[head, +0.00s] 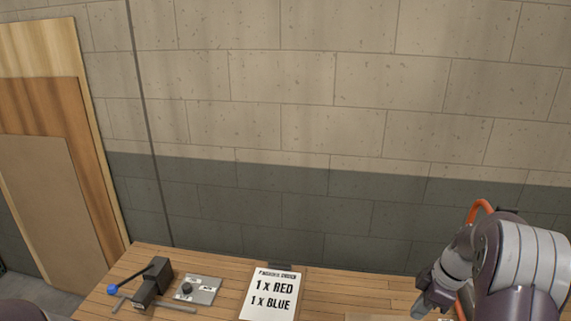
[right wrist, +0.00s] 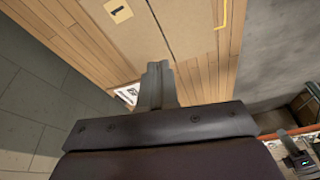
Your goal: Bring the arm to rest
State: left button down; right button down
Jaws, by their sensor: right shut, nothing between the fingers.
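My right arm comes in at the right side of the head view. Its gripper (head: 424,309) hangs over the right part of the wooden table, near the bottom edge of the picture. In the right wrist view the two fingers of my right gripper (right wrist: 158,72) are together, with nothing held between them. Below the fingers lie a tan panel marked 1 (right wrist: 118,11) and the table planks. My left gripper is outside both views.
The table (head: 215,266) stands against a block wall. An order card (head: 271,295) reads 1 x RED, 1 x BLUE. A black device with a blue-knobbed lever (head: 152,284) and a grey plate (head: 203,289) are at the left. Boards (head: 48,190) lean on the wall.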

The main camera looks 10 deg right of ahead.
jog(key=s+a+f+m+h+b, duration=0.1)
jog(key=s+a+f+m+b, duration=0.1)
jog(key=s+a+m, duration=0.4)
jog(key=s+a+f+m+h+b, duration=0.2)
jog(key=s+a+m, duration=0.4)
jog(key=a, duration=0.7)
jog(key=shift+s+f+b, duration=0.25)
jog(key=shift+s+b, duration=0.35)
jog(key=shift+s, duration=0.1)
